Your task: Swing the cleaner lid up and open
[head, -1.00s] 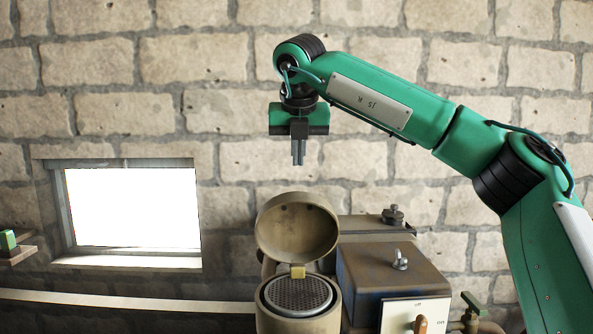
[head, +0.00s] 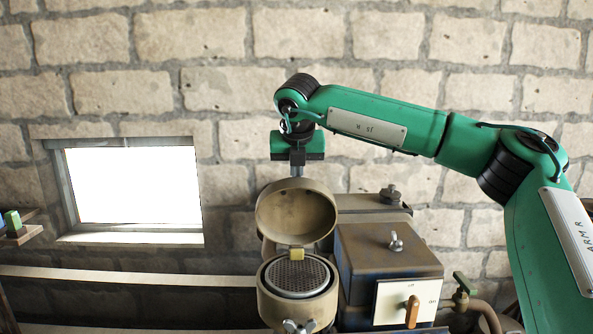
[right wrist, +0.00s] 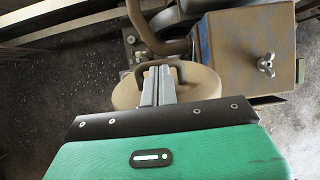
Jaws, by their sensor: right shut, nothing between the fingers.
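The cleaner lid (head: 296,212) is a round tan cap that stands swung up at the back of the cylindrical cleaner body (head: 299,308). Its hollow underside faces me, with a small brass tab (head: 296,254) at its lower edge. The open body shows a round perforated mesh (head: 296,276). My right gripper (head: 297,172) is shut and empty, pointing down just above or behind the lid's top edge. In the right wrist view its closed fingers (right wrist: 158,87) lie over the lid's tan outside (right wrist: 199,84), by a curved handle. I cannot tell if they touch. My left gripper is not in view.
A brown metal box (head: 388,250) with a wing nut on top stands right of the cleaner. It carries a switch plate (head: 405,300) with an orange lever. A bright window (head: 132,185) is at the left.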

